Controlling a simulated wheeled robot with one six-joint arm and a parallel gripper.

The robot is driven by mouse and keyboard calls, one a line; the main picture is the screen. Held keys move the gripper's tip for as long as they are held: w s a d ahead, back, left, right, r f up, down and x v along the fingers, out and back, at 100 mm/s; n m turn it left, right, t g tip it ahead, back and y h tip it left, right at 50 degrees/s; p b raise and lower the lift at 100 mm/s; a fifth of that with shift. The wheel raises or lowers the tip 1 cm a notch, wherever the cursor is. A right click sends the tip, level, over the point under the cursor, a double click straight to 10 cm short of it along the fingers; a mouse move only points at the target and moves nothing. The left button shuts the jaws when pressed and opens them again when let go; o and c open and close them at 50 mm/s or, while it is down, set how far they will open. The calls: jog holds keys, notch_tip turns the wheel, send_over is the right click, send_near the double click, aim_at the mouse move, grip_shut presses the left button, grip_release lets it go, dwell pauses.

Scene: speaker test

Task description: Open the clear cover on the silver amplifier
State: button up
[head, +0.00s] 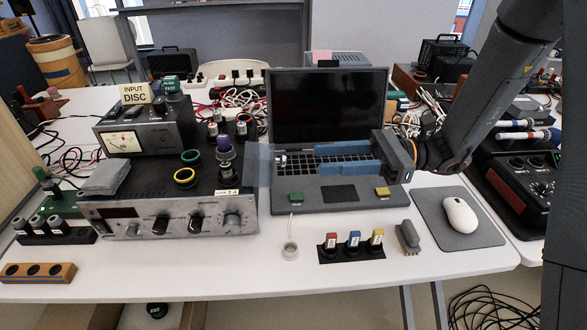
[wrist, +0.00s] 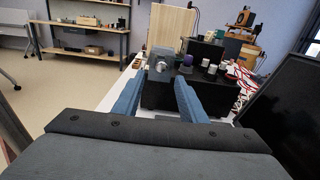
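The silver amplifier (head: 139,226) stands on the left half of the white table, its row of knobs facing front. In the wrist view its end with a silver knob (wrist: 159,65) shows beyond my fingers. A faint bluish see-through panel (head: 260,165) stands at its right side; I cannot tell for sure whether this is the clear cover or how it is hinged. My gripper (head: 316,159) has blue fingers pointing left, apart and empty, above the laptop keyboard and right of the amplifier. The wrist view shows the same gap between the fingertips (wrist: 160,80).
The open laptop (head: 330,105) stands under and behind my gripper. Bottles and rings sit on the amplifier, with a meter unit (head: 140,135) behind. The front table strip is mostly clear.

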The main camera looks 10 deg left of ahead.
aim_at(265, 165)
jog(key=p+x, duration=0.1)
jog(key=x, duration=0.6)
jog(key=shift+a, duration=0.4)
jog(key=shift+r, duration=0.15)
grip_shut()
